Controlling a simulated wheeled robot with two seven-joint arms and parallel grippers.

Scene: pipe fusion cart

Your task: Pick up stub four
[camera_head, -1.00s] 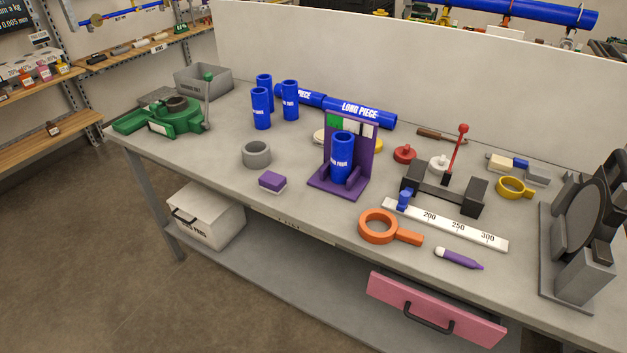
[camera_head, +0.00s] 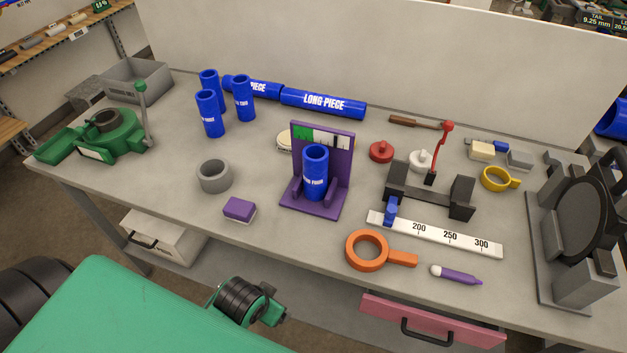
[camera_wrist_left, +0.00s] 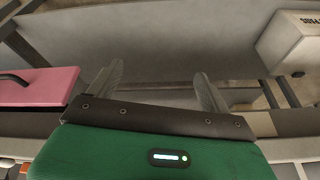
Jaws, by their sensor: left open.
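Several blue stubs stand upright on the bench. One stub (camera_head: 315,172) sits in a purple stand (camera_head: 336,140) near the middle; its label is small but seems to end in "four". Three others, a front stub (camera_head: 209,113), a rear stub (camera_head: 209,84) and a right stub (camera_head: 244,98), are grouped at the back left, with labels too small to read surely. My left gripper (camera_wrist_left: 160,82) is open and empty in the left wrist view, low by the bench front, away from every stub. My right gripper is not in view.
Two blue long pieces (camera_head: 323,103) lie along the back. A grey ring (camera_head: 214,176) and purple block (camera_head: 239,209) lie left of the stand. A black fixture with red lever (camera_head: 430,190), white ruler (camera_head: 435,236) and orange ring (camera_head: 367,250) are right. A pink drawer (camera_head: 432,324) sticks out below.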

